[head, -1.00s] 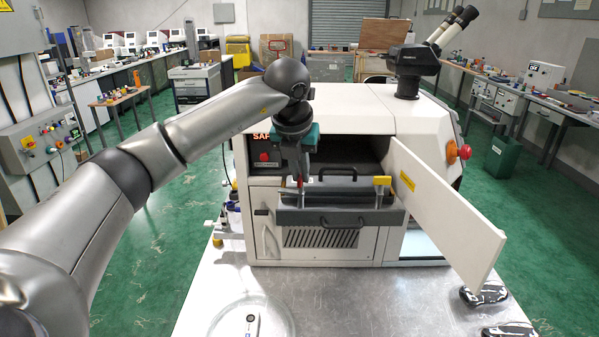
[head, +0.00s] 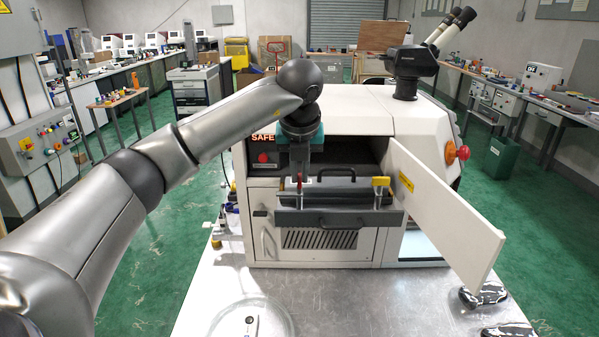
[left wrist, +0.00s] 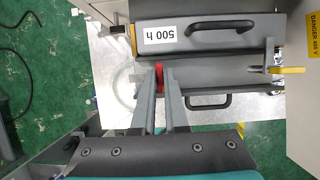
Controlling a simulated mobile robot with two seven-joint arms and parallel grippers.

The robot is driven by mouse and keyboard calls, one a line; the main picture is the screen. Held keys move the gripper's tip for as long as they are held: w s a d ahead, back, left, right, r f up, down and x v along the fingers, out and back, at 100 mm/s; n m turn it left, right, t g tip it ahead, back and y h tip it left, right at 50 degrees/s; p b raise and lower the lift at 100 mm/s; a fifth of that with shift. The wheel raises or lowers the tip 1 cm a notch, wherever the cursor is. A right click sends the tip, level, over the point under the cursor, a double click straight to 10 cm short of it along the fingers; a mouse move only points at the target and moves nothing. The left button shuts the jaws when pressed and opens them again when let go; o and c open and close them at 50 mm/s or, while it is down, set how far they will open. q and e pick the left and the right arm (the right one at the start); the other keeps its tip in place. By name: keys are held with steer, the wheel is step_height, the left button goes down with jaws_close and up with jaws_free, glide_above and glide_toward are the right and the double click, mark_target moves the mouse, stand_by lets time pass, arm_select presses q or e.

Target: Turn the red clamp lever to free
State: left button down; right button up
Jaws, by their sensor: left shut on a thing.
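The red clamp lever (head: 299,181) stands at the left end of the grey drawer front (head: 340,218) of the white machine (head: 345,103). My left gripper (head: 299,176) points down at it from above. In the left wrist view the red lever (left wrist: 159,76) shows between the two fingertips of my left gripper (left wrist: 160,74), which is shut on it. The fingers hide part of the lever. A yellow lever (head: 381,183) stands at the right end of the same front; it also shows in the left wrist view (left wrist: 288,70). My right gripper is not in view.
The machine's white door (head: 440,215) stands open to the right of the drawer. Black handles (head: 342,222) stick out at the front. A clear round dish (head: 252,320) lies on the metal bench (head: 350,300). Two dark patterned items (head: 483,295) lie at right. The bench middle is clear.

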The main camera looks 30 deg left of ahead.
arm_select(q)
steer(key=c, duration=0.9)
jaws_free()
steer(key=shift+c, duration=0.2)
steer(key=shift+r, duration=0.1)
steer(key=v, duration=1.5)
steer(key=shift+p, duration=0.45)
steer(key=shift+s, duration=0.1)
